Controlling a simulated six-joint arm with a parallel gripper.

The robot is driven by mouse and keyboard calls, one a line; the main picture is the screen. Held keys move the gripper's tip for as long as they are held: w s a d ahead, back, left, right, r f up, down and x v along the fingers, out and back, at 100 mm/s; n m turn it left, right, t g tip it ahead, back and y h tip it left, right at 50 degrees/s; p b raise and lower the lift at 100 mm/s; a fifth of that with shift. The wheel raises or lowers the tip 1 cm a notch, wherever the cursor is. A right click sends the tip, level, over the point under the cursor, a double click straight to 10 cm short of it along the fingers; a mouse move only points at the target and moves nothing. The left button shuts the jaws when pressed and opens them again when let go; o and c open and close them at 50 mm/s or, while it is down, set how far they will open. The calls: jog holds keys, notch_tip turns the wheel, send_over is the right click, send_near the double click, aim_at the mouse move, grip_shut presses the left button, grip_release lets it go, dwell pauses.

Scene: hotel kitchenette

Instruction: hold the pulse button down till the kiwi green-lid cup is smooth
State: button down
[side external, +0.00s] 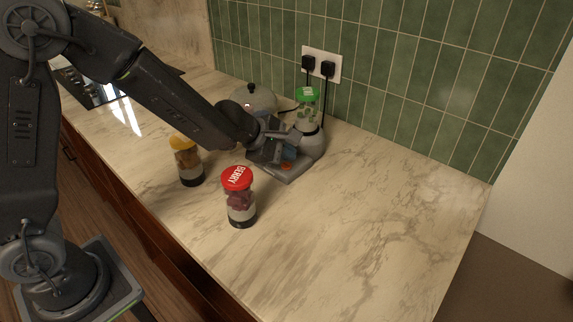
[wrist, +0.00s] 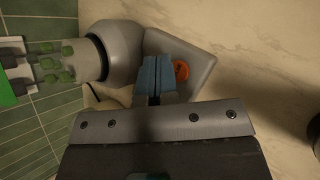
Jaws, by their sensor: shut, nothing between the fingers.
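The kiwi cup with the green lid (side external: 307,94) sits upright on the grey blender (side external: 308,143) near the tiled wall; green chunks show inside it. In the wrist view the cup (wrist: 55,62) lies at the left, with separate green pieces visible. The orange pulse button (side external: 286,167) is on the blender's flat base. My gripper (side external: 290,154) is shut and empty over that base. In the wrist view its blue fingertips (wrist: 158,62) lie just left of the button (wrist: 181,71), which is partly in view. I cannot tell whether the fingertips touch the base.
A red-lid berry cup (side external: 239,198) and a yellow-lid cup (side external: 187,162) stand on the marble counter (side external: 350,220) toward its front. A rounded metal kettle-like item (side external: 254,98) is behind my gripper. Black plugs (side external: 327,69) sit in the wall socket. The counter's right side is clear.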

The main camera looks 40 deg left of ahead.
aim_at(286, 167)
jog(key=shift+r, duration=2.55)
jog(key=shift+r, duration=0.1)
jog(key=s+d+r+m+g+h, duration=0.15)
jog(key=s+d+r+m, duration=0.25)
jog(key=s+r+m, duration=0.8)
jog(key=s+a+f+m+y, duration=0.2)
jog(key=s+a+m, duration=0.2)
jog(key=s, duration=0.4)
jog(key=s+a+f+m+g+y, duration=0.1)
jog(key=s+a+f+m+y, duration=0.1)
jog(key=s+m, duration=0.4)
jog(key=shift+s+a+f+y, duration=0.2)
jog(key=shift+s+a+y, duration=0.45)
jog(key=shift+s+a, duration=0.35)
